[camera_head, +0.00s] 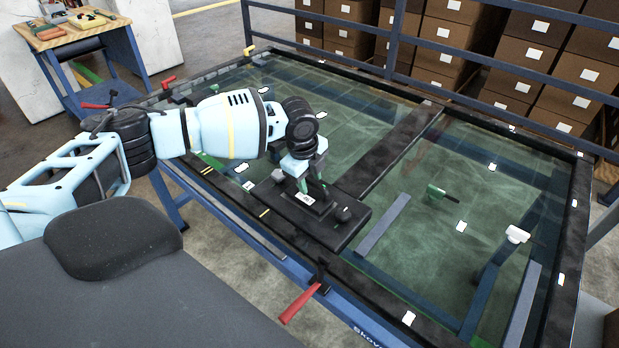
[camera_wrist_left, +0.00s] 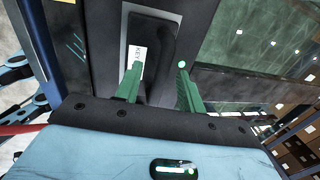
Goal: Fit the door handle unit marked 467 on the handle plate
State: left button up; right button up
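My left gripper (camera_head: 310,186) points down over a black plate (camera_head: 262,192) at the near edge of the trolley bed. Its green fingers also show in the left wrist view (camera_wrist_left: 158,80), spread apart with a gap between them. A dark handle-shaped part (camera_wrist_left: 153,28) with a white label (camera_wrist_left: 138,55) lies beneath and between the fingertips. The label also shows in the head view (camera_head: 307,199); its number is too small to read. I cannot tell whether the fingers touch this part. My right gripper is out of view.
The glass-topped trolley bed (camera_head: 465,160) holds a small green part (camera_head: 436,191) and a white part (camera_head: 517,234). A red lever (camera_head: 300,303) sticks out at the near edge. A rail (camera_head: 450,50) and stacked boxes stand behind; a tool table (camera_head: 75,36) is back left.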

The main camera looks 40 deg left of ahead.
pick_arm(q)
notch_tip(320, 180, up, 8)
jog(key=s, duration=0.1)
jog(key=shift+s+f+p, duration=0.15)
jog(key=shift+s+p, duration=0.1)
jog(key=shift+p, duration=0.15)
